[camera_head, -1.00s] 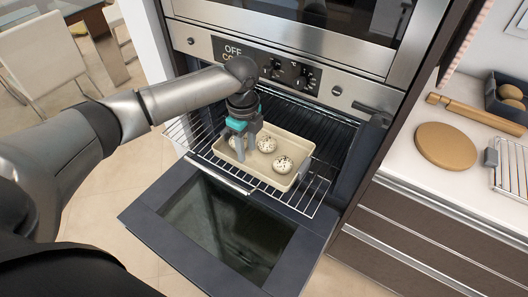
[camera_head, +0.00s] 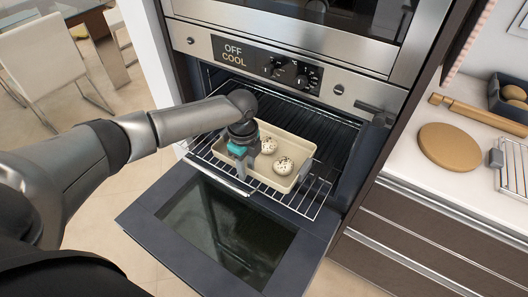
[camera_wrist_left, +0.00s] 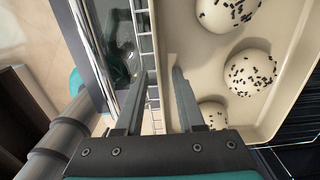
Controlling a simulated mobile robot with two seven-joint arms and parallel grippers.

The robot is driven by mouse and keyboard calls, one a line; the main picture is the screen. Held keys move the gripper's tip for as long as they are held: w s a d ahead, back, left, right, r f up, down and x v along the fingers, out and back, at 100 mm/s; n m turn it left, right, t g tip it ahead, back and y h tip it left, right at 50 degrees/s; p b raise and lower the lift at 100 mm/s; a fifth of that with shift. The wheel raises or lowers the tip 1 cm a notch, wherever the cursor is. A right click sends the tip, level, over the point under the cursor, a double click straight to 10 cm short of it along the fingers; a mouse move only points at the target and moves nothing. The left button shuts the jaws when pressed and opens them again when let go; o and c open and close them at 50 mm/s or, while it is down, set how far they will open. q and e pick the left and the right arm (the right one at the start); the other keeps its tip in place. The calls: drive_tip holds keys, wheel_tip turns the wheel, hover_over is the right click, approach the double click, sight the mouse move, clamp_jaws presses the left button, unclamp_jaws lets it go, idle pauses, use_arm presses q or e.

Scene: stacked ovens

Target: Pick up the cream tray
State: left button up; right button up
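The cream tray (camera_head: 268,179) sits on the pulled-out wire rack of the lower oven. It holds round white buns with dark specks; two show in the head view and three in the left wrist view. My left gripper (camera_head: 242,172) is at the tray's front edge. In the left wrist view, its fingers (camera_wrist_left: 158,80) are apart, one on each side of the rim of the tray (camera_wrist_left: 204,66). The finger on the right is on the tray's inner side, the other outside over the rack. I cannot tell if they touch the rim. My right gripper is not in view.
The oven door (camera_head: 165,222) hangs open below the wire rack (camera_head: 316,190). The oven display (camera_head: 238,53) reads OFF COOL. At right, a white counter (camera_head: 410,165) carries a round wooden board (camera_head: 449,147), a rolling pin (camera_head: 475,113) and a cooling rack (camera_head: 512,165).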

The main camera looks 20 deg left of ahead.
use_arm(q)
clamp_jaws()
idle(1.1)
